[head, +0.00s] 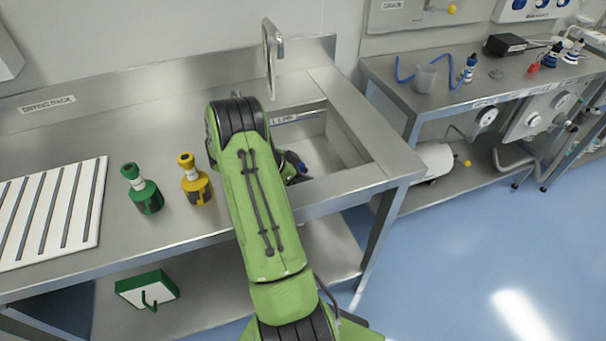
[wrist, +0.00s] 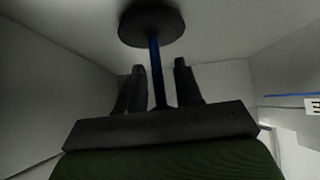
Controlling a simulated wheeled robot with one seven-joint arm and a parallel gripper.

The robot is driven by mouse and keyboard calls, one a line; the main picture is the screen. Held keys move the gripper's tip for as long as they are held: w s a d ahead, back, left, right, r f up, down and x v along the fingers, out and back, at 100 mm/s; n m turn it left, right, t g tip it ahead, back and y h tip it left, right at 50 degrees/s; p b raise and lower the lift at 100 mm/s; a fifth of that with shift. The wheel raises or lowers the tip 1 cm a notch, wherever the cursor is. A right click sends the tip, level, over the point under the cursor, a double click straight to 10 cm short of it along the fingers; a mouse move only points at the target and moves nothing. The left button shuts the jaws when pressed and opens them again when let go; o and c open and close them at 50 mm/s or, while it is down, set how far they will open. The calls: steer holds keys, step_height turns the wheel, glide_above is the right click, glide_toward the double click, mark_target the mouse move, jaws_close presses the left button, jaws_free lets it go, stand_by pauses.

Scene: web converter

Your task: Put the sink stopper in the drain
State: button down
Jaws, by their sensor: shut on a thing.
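In the wrist view, the sink stopper (wrist: 152,22) is a round dark disc on a thin blue stem. My gripper (wrist: 160,64) is shut on the stem, with the disc beyond the fingertips. Pale walls surround it in that view. In the head view, my green arm reaches over the sink basin (head: 343,142), and its lower end is down inside the basin's left part.
A faucet (head: 272,45) rises behind the basin. A green-capped bottle (head: 146,195) and a yellow-capped bottle (head: 197,186) stand left of my arm, beside a white slatted drying rack (head: 50,215). A second steel bench (head: 450,95) stands to the right. The basin's right side is clear.

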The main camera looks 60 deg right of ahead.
steer(key=c, duration=0.7)
jaws_free()
steer(key=shift+o, duration=0.2)
step_height(320, 180, up, 10)
steer(key=shift+p, duration=1.15)
